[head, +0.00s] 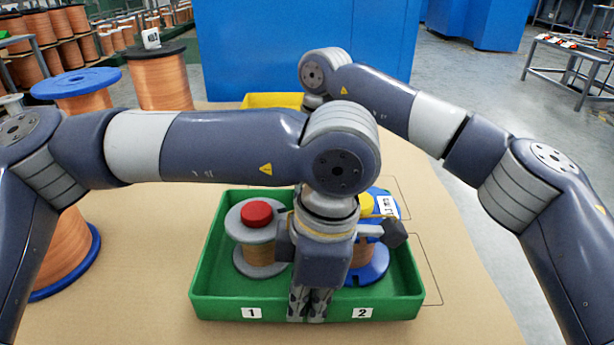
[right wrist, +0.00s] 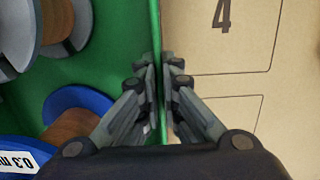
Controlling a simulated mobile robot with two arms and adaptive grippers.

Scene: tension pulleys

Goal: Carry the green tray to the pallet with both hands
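The green tray (head: 215,290) lies on the tan table top in the head view. It holds a grey-flanged copper spool with a red cap (head: 257,214) and a blue-flanged copper spool (head: 372,266) with a yellow cap. My left gripper (head: 307,305) points down at the middle of the tray's near wall, between labels 1 and 2. One finger shows outside the wall; the other is hidden. My right gripper is hidden behind the left arm in the head view. In the right wrist view my right gripper (right wrist: 160,85) has its fingers pressed close on both sides of a tray wall (right wrist: 155,35).
Several copper spools stand on the left, including a blue-topped one (head: 78,90) and a dark-topped one (head: 160,80). A yellow bin (head: 272,100) and a blue cabinet (head: 270,45) are behind. Outlined places show on the table top right of the tray. No pallet is recognisable.

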